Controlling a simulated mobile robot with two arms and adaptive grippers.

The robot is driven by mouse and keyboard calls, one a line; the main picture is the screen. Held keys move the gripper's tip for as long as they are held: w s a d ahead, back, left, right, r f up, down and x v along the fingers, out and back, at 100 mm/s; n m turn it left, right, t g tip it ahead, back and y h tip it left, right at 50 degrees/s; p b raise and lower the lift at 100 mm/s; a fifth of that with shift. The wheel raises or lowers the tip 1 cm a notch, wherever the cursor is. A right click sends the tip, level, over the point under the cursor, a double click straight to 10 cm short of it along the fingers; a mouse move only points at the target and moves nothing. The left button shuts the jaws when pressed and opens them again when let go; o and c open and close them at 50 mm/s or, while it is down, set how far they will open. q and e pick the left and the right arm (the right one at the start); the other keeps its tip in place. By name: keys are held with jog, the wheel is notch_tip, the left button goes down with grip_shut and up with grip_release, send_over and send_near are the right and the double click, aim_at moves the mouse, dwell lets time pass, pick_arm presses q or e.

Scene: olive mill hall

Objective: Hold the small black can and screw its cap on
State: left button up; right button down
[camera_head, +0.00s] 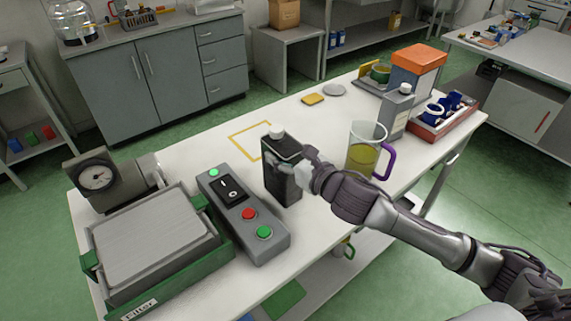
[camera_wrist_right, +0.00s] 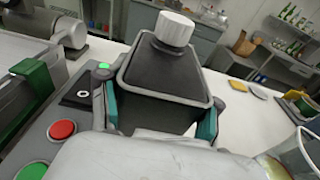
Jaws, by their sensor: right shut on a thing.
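The small black can (camera_head: 281,181) is on the near middle of the white table, or just above it; I cannot tell whether its base touches. It also shows large in the right wrist view (camera_wrist_right: 160,78). A white ribbed cap (camera_head: 277,131) sits on the can's top, also seen in the right wrist view (camera_wrist_right: 174,28); how tightly it sits I cannot tell. My right gripper (camera_head: 297,171) is shut on the can's body, with one finger along each side in the right wrist view (camera_wrist_right: 160,115). My left gripper is not in view.
A grey control box (camera_head: 241,215) with buttons is close left of the can, beside a green-framed filter unit (camera_head: 155,245) and a gauge (camera_head: 97,177). A jug (camera_head: 363,158) with yellow-green liquid and a grey bottle (camera_head: 397,111) stand right. A yellow outline (camera_head: 237,137) behind is clear.

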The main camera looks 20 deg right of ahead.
notch_tip(320, 180, down, 4)
jog(key=shift+r, duration=0.1)
dwell(0.4)
jog(key=shift+c, duration=1.1)
grip_release()
jog(key=shift+f, duration=0.2)
